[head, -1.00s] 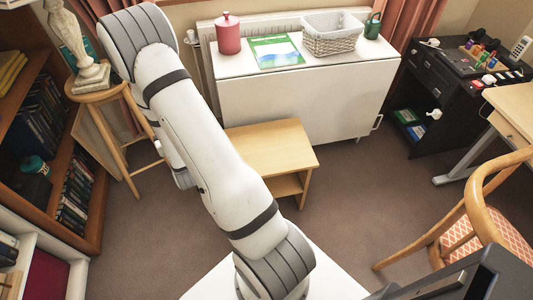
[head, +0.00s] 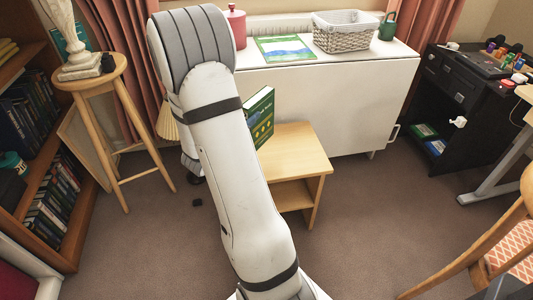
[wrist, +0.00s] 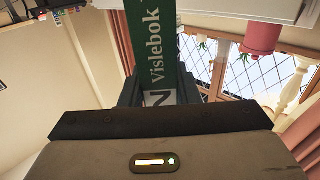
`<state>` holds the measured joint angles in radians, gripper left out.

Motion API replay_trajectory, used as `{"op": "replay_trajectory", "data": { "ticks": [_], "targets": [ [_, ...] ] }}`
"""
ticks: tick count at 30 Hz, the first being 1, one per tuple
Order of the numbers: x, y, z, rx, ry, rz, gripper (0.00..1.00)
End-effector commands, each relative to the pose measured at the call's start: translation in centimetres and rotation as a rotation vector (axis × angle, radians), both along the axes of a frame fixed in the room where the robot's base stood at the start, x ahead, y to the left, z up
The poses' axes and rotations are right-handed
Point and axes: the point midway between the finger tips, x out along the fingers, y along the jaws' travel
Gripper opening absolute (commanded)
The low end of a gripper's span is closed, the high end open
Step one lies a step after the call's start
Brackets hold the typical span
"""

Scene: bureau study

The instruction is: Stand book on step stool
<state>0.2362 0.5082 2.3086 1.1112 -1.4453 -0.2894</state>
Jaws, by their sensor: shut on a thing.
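The green book (head: 262,118) is upright in the head view, just right of my arm, at the left back part of the wooden step stool (head: 303,158). My arm hides its left part, and I cannot tell whether its lower edge touches the stool top. In the head view my gripper is hidden behind the arm.
A white cabinet (head: 330,100) stands right behind the stool, carrying a basket (head: 345,36), a red canister (head: 237,28) and a flat green book (head: 285,48). A tall round stool (head: 97,82) with a statue stands left. The stool top's right side is clear.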

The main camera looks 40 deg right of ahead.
Motion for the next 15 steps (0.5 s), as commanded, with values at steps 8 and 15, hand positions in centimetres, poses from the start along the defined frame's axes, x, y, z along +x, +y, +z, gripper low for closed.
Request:
{"op": "replay_trajectory", "data": {
  "ticks": [8, 15],
  "targets": [
    [0.0, -0.1, -5.0, -0.002, 0.001, -0.002, 0.00],
    [0.0, -0.1, -6.8, -0.002, 0.000, -0.002, 0.00]
  ]
}}
